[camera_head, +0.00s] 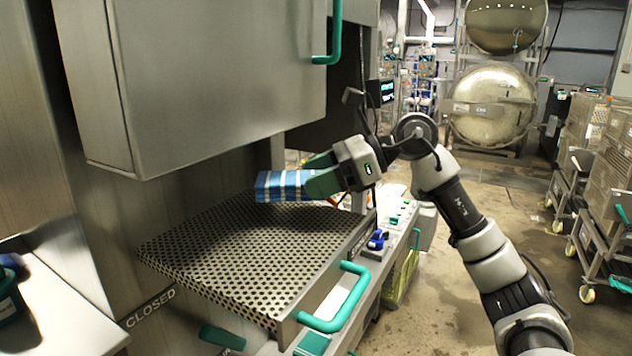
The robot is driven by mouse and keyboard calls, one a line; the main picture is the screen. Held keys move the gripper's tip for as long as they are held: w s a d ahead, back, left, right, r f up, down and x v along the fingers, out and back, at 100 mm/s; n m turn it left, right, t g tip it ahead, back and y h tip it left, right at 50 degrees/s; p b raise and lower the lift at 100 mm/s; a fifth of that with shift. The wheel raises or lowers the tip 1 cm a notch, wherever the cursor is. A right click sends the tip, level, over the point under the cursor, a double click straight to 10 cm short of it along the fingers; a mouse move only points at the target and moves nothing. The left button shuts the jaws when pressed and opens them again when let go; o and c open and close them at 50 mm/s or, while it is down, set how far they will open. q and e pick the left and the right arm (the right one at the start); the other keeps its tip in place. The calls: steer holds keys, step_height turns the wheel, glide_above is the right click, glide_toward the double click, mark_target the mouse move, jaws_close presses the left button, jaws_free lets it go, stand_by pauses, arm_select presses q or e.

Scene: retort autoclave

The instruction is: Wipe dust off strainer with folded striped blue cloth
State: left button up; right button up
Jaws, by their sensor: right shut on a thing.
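The folded striped blue cloth (276,186) has pale stripes and is held in my right gripper (318,178), whose green fingers are shut on it. The cloth is over the back part of the strainer (225,250), a flat, perforated metal tray. I cannot tell whether the cloth touches the surface. The strainer has a green handle (345,305) at its front right. Part of the strainer's back is hidden behind the cloth and gripper. Dust is hard to make out against the dark holes. My left gripper is not in view.
A grey metal cabinet (215,75) overhangs the strainer at upper left. A control panel with a blue knob (377,240) lies right of the strainer. Wheeled metal carts (600,170) stand at the right. The floor (440,290) between is open.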

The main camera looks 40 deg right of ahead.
steer(key=shift+r, duration=0.6)
steer(key=shift+w+d+r+p, duration=0.1)
steer(key=shift+d+r+p, duration=0.1)
steer(key=shift+r+p, duration=0.25)
steer(key=shift+w+d+r+p, duration=0.1)
steer(key=shift+d+r+p, duration=0.05)
steer(key=shift+r+p, duration=0.3)
steer(key=shift+s+a+r, duration=0.1)
steer(key=shift+a+r, duration=0.1)
steer(key=shift+a, duration=0.05)
steer(key=shift+d, duration=0.15)
